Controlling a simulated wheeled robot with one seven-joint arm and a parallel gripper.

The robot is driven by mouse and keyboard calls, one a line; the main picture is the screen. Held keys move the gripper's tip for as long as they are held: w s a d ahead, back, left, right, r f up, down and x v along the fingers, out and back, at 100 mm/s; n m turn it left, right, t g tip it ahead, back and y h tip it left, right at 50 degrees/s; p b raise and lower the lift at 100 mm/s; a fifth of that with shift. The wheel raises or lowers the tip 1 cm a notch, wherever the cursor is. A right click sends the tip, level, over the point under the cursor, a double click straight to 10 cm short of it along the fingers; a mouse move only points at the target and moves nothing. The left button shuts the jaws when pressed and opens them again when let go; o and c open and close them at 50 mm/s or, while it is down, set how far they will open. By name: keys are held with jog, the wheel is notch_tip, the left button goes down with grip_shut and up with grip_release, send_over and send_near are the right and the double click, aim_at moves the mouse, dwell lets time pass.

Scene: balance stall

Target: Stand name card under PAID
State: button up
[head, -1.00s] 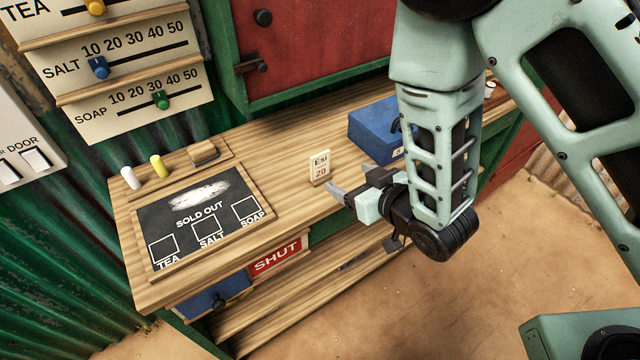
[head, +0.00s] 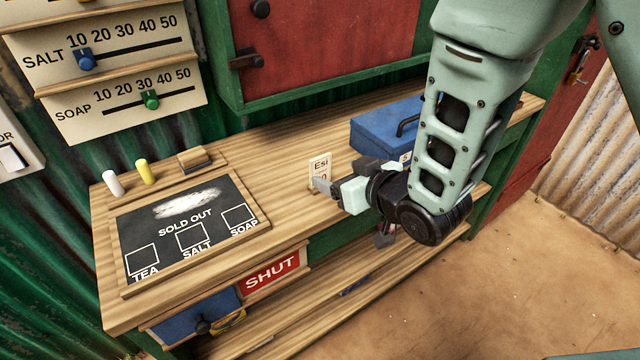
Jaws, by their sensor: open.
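The name card (head: 319,165), a small cream card reading "Esi" with a number below it, stands upright on the wooden counter to the right of the blackboard. My gripper (head: 318,186) is open at the card. One finger covers part of the card's lower front, including some of the number. I cannot tell whether the fingers touch the card or are around it. No PAID label shows in this view.
The blackboard (head: 140,230), with SOLD OUT and several boxes, lies left on the counter (head: 285,200). Chalks (head: 146,171) and an eraser (head: 192,160) sit behind it. A blue box (head: 385,130) with a dark handle stands right of the card. A SHUT sign (head: 270,273) hangs below.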

aim_at(321, 164)
jog(key=shift+d+p+x, duration=0.2)
jog(key=shift+p+x, duration=0.7)
jog(key=shift+x, duration=2.75)
jog(key=shift+w, duration=0.1)
jog(key=c, duration=1.4)
jog(key=shift+c, duration=0.2)
jog(key=shift+r, duration=0.15)
